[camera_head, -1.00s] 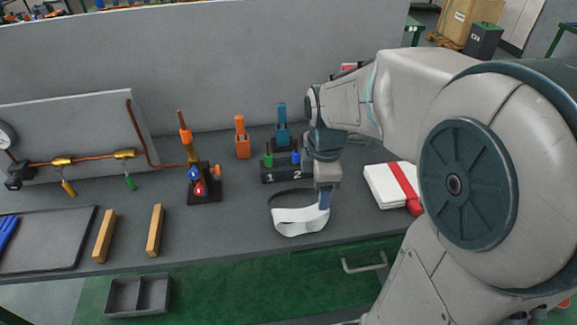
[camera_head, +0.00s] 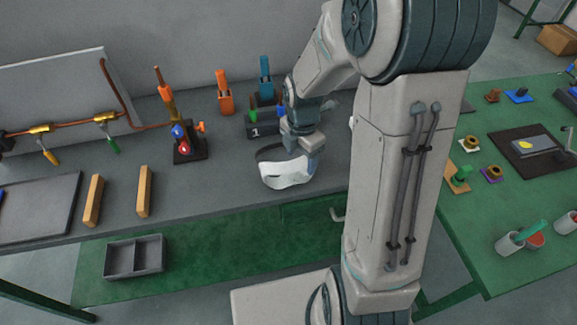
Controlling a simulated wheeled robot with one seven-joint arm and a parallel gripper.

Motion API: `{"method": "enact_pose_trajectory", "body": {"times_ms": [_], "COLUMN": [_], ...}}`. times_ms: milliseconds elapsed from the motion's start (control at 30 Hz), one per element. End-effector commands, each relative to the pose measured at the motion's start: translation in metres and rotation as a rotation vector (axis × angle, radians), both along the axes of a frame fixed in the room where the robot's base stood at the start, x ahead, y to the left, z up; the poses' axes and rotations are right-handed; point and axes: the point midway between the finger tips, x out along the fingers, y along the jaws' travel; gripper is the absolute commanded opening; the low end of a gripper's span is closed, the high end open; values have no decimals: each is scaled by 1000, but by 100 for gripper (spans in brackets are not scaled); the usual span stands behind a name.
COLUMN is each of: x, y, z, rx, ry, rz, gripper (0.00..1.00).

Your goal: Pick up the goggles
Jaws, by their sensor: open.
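The goggles (camera_head: 285,174) lie on the grey bench top near its front edge, with a white front and a dark strap curving behind. My gripper (camera_head: 304,150) is right above the goggles' right rear side, pointing down. Its jaws are open, and its fingertips are partly hidden, so I cannot tell whether they touch the goggles. My arm covers the bench to the right of the goggles.
A black numbered block (camera_head: 262,129) stands close behind the goggles. An orange holder (camera_head: 225,98) and a blue holder (camera_head: 265,80) stand farther back. A burner stand (camera_head: 188,145) and wooden bars (camera_head: 144,190) are to the left. A green table (camera_head: 490,215) is at right.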

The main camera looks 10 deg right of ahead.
Motion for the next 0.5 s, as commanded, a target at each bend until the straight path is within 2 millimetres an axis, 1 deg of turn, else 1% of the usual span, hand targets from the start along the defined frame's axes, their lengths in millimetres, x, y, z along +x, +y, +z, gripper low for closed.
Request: {"method": "enact_pose_trajectory", "body": {"times_ms": [133,400,500], "x": [0,0,0], "y": [-1,-5,-5], "z": [-9,-43,-51], "rx": [0,0,0], "ry": [2,2,0], "rz": [0,1,1], "gripper": [66,66,66]}}
